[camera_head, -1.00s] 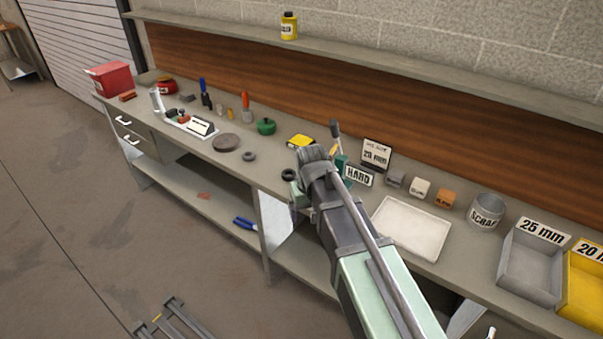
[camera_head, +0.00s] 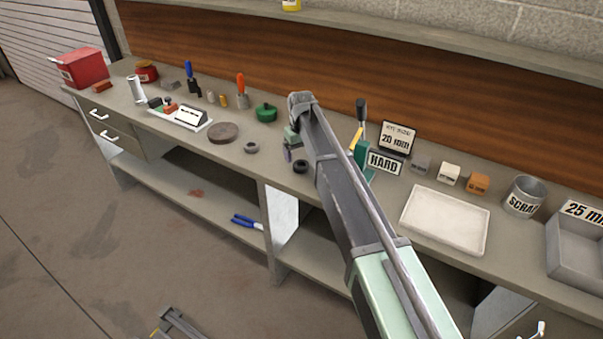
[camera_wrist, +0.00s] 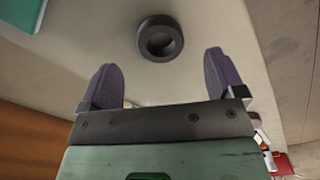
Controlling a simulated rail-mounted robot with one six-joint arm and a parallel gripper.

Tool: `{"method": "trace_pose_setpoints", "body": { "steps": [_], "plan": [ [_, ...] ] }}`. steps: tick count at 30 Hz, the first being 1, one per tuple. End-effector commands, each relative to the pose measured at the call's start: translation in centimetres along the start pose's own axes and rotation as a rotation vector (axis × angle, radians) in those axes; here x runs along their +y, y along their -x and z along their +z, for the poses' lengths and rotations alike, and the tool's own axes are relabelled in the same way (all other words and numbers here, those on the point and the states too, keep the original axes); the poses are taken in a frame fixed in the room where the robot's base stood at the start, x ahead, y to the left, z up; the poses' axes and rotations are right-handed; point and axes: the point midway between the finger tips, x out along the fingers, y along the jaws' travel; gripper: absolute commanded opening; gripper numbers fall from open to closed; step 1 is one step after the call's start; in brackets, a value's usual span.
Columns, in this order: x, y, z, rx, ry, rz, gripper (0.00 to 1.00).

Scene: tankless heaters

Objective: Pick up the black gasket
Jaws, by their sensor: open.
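The black gasket (camera_head: 300,166) is a small dark ring lying flat near the front edge of the workbench, just left of my forearm in the head view. In the wrist view a dark ring (camera_wrist: 160,23), which looks like this gasket, lies on the bench top just beyond my fingertips, centred between them. My gripper (camera_wrist: 160,62) is open and empty, its two purple fingers spread apart. In the head view my gripper (camera_head: 288,153) is partly hidden by my arm, beside the gasket at its upper left.
A grey ring (camera_head: 251,147) and a brown disc (camera_head: 223,133) lie to the left, with a green lidded item (camera_head: 266,112) behind. The bench front edge is close to the gasket.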

Motion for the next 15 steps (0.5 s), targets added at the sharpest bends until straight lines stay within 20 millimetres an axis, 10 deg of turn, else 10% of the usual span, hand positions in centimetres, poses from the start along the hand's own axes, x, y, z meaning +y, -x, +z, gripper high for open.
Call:
{"method": "trace_pose_setpoints", "body": {
  "steps": [8,15],
  "plan": [
    [0.0,-5.1,-0.2,0.000,-0.001,0.000,0.89],
    [0.0,-4.9,-0.2,0.000,-0.001,0.000,0.89]
  ]
}}
